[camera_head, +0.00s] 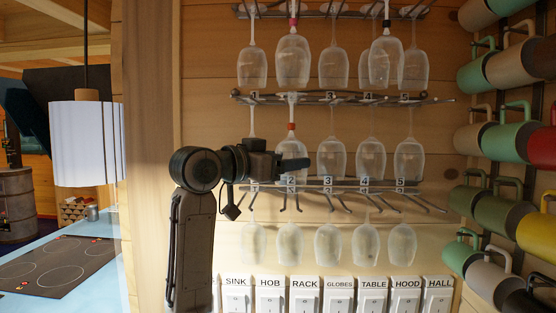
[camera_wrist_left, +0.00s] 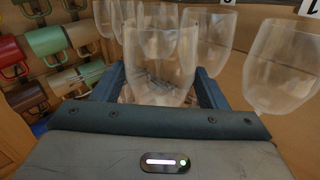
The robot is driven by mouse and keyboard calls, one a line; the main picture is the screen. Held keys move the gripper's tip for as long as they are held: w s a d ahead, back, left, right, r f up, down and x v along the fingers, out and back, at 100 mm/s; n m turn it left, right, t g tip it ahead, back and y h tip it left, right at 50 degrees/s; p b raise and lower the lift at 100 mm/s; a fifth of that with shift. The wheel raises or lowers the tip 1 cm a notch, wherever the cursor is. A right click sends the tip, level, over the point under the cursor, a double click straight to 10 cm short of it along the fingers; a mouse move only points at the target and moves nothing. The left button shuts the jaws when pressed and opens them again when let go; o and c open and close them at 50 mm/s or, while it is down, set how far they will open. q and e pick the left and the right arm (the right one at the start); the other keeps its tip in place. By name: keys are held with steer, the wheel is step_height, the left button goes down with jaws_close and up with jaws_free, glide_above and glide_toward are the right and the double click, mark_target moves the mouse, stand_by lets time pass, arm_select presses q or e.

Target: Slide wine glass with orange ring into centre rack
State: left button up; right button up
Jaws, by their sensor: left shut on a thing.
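The wine glass with the orange ring (camera_head: 291,127) is upside down, its foot at the height of the centre rack (camera_head: 335,99), around the place marked 2. I cannot tell whether its foot sits in the rails. In the left wrist view the clear bowl (camera_wrist_left: 160,70) stands between the two dark fingers; the ring is hidden there. My right gripper is not in view.
Several plain glasses (camera_head: 333,158) hang close to the right of the held one. The upper rack (camera_head: 350,13) and lower rack (camera_head: 340,187) hold more glasses. Mugs (camera_head: 516,62) line the right wall. Labelled switches (camera_head: 338,300) sit below.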

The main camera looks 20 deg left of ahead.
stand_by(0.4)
arm_select(q)
steer(key=o, duration=0.8)
steer(key=shift+o, duration=0.4)
steer(key=shift+s+d+r, duration=0.1)
steer(key=shift+s, duration=0.05)
steer(key=shift+s+a, duration=0.1)
steer(key=shift+a, duration=0.1)
stand_by(0.5)
steer(key=shift+s+a, duration=0.2)
steer(key=shift+a, duration=0.1)
steer(key=shift+s+a, duration=0.1)
steer(key=shift+s, duration=0.3)
